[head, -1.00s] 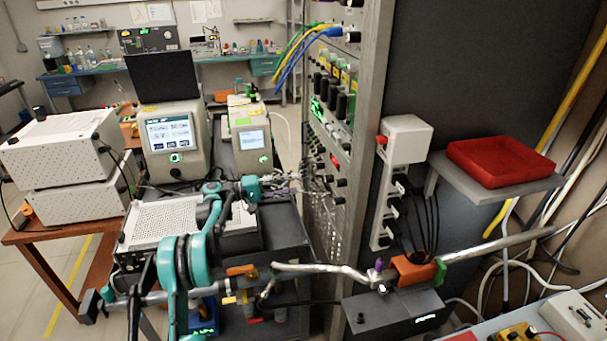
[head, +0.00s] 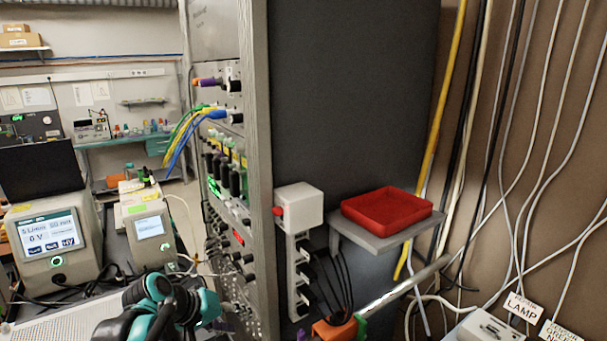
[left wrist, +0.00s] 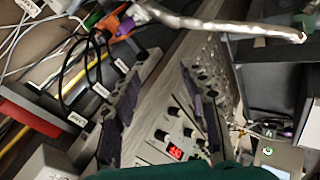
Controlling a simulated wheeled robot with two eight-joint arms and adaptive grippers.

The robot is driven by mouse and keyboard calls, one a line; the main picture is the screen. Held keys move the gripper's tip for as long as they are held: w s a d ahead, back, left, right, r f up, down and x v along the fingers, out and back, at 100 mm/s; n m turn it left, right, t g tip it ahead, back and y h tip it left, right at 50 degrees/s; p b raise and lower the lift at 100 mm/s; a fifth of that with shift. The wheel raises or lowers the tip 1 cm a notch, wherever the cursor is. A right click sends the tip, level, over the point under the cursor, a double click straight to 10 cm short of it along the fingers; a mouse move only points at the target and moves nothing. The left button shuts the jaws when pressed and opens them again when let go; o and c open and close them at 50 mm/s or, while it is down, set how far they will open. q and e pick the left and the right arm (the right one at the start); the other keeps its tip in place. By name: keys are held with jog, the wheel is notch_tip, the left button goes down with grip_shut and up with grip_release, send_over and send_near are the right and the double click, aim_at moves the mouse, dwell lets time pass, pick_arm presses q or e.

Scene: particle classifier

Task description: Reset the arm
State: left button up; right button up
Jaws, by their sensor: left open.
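My left arm, teal and black, shows at the bottom left of the head view, in front of the instrument rack (head: 235,170). In the left wrist view my left gripper (left wrist: 160,112) is open, with its two dark, purple-padded fingers apart and nothing between them. My right gripper is in neither view.
A red tray (head: 385,228) sits on a grey shelf at the right of the rack. A white box with a red knob (head: 298,207) is beside it. Metal pipe (head: 405,285) and an orange clamp (head: 335,330) are lower down. Cables hang on the right wall.

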pick_arm(q)
jog(key=s+a+f+m+y, duration=0.1)
jog(key=s+f, duration=0.3)
jog(key=s, duration=0.5)
jog(key=s+a+f+m+t+y, duration=0.1)
jog(key=s+f+y, duration=0.3)
jog(key=s, duration=0.6)
jog(key=shift+s+m, duration=0.15)
jog(key=shift+m, duration=0.65)
jog(key=shift+a, duration=0.1)
